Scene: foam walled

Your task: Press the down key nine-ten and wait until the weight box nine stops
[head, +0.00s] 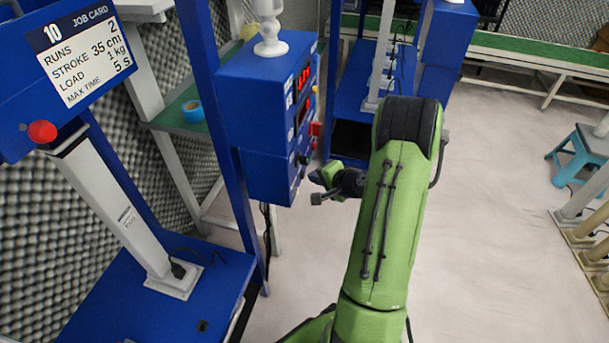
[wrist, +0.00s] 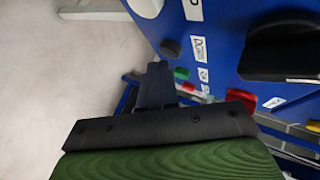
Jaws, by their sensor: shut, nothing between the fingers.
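A blue control box (head: 262,115) stands left of my gripper in the head view, with red lit displays and small coloured parts on its right face. In the wrist view its blue panel (wrist: 228,22) carries a label (wrist: 197,48) that seems to read DOWN. A round dark key (wrist: 170,48) sits beside that label. My gripper (wrist: 158,72) is shut and empty, its tips just short of the dark key and apparently apart from it. In the head view my gripper (head: 318,190) is near the box's lower right. I cannot identify weight box nine.
In the wrist view a large black part (wrist: 282,48) juts from the panel.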

